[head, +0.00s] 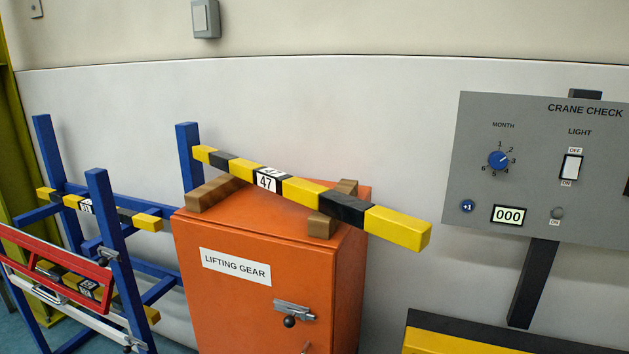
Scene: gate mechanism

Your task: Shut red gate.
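The red gate (58,248) is at the lower left of the head view, a red barred frame across the front of a blue rack (104,215). It slopes down to the right, and its left end is cut off by the picture edge. A silver handle or bar (42,294) shows at its lower side, and a small silver fitting (108,255) is near its right end by the blue post. I cannot tell for sure whether the gate touches the post or stands apart from it. Neither of my grippers is in view.
Yellow-black beams (146,222) rest on the rack. A long beam marked 47 (395,226) lies on wooden blocks on an orange cabinet (215,310), jutting right. A grey control panel (535,130) stands at right. A yellow-black object (450,342) is at lower right.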

